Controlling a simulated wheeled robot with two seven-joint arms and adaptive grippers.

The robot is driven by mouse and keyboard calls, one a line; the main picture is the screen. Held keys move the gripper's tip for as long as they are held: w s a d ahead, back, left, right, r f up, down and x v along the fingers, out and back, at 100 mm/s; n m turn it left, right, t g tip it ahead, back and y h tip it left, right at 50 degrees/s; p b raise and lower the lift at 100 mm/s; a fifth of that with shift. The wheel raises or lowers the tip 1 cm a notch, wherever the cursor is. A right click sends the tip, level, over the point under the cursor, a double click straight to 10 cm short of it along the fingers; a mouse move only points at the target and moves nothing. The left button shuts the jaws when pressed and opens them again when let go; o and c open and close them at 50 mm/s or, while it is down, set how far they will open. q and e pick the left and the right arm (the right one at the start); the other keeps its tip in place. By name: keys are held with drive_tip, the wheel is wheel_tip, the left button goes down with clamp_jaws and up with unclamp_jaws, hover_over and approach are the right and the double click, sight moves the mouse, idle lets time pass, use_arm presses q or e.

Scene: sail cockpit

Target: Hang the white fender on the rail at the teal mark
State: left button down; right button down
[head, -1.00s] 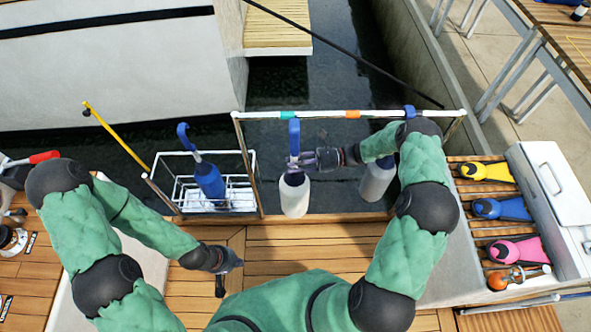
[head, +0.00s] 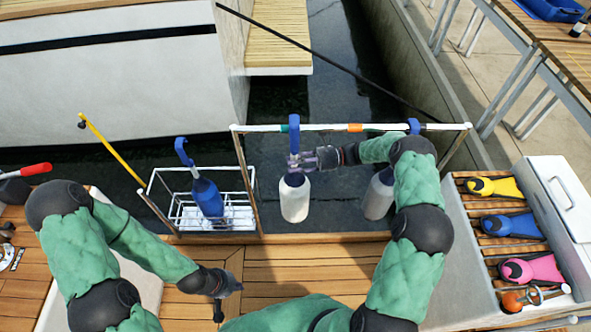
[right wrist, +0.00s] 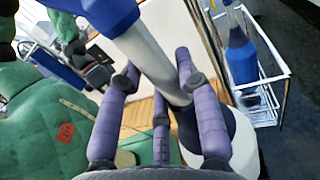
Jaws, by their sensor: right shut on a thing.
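The white fender (head: 294,203) hangs upright from my right gripper (head: 297,162), which is shut on its pale neck. Its blue hook (head: 294,133) overlaps the rail (head: 325,127) just right of the teal mark (head: 284,128), with its top above the rail. I cannot tell whether the hook touches the rail. In the right wrist view, purple fingers (right wrist: 160,112) surround the fender's neck (right wrist: 150,57), with its white body (right wrist: 238,140) below. My left gripper (head: 232,284) is low over the wooden deck, away from the fender; its fingers are too small to read.
A grey fender (head: 378,198) hangs at the rail's right, partly behind my right arm. An orange mark (head: 355,128) lies between. A blue fender (head: 207,198) stands in a white wire rack (head: 180,214) at left. Colored fins (head: 515,225) lie on the right bench.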

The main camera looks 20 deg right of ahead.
drive_tip(key=shift+w+d+b, duration=0.15)
drive_tip(key=shift+w+b, duration=0.3)
drive_tip(key=shift+w, duration=0.1)
drive_tip(key=shift+w+d+b, duration=0.15)
drive_tip(key=shift+w+b, duration=0.25)
drive_tip(key=shift+w, duration=0.15)
drive_tip(key=shift+w+f, duration=0.1)
drive_tip(key=shift+f, duration=0.05)
drive_tip(key=shift+f+b, duration=1.35)
drive_tip(key=shift+f, duration=0.35)
drive_tip(key=c, duration=0.8)
unclamp_jaws()
drive_tip(key=shift+f, duration=0.1)
drive_tip(key=shift+d, duration=0.1)
